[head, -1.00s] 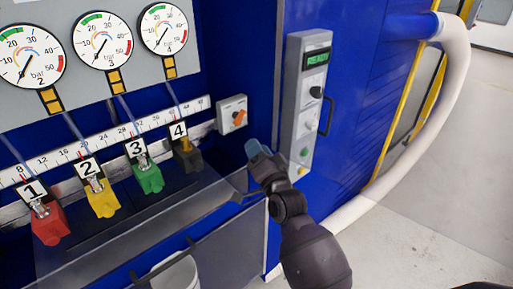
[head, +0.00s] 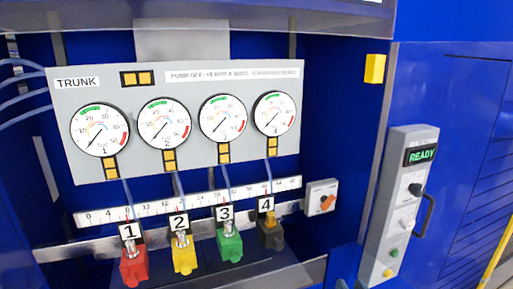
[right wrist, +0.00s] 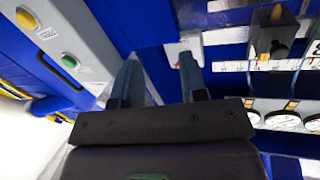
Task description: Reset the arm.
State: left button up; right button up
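In the right wrist view my right gripper (right wrist: 159,72) has its two blue-grey fingers apart with nothing held between them. In the head view only a small bluish piece that looks like its tip (head: 341,284) shows at the bottom edge, left of the control panel's foot. The rest of my right arm is out of the head view. My left gripper and arm are in neither view.
A grey control panel (head: 402,210) reading READY stands at the right. A trunk board with several gauges (head: 70,165) hangs above red (head: 134,268), yellow (head: 184,258), green (head: 230,247) and dark (head: 270,237) numbered blocks. A box with an orange switch (head: 321,197) sits beside them.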

jog(key=s+d+f+n+g, duration=0.1)
jog(key=s+d+f+g, duration=0.1)
jog(key=s+f, duration=0.6)
jog(key=s+d+f+g+h, duration=0.1)
jog(key=s+d+f+g, duration=0.2)
jog(key=s+f, duration=0.6)
jog(key=s, duration=0.4)
jog(key=shift+s+d+n+g, duration=0.15)
jog(key=shift+s+n+g, duration=0.05)
jog(key=shift+n+g, duration=0.2)
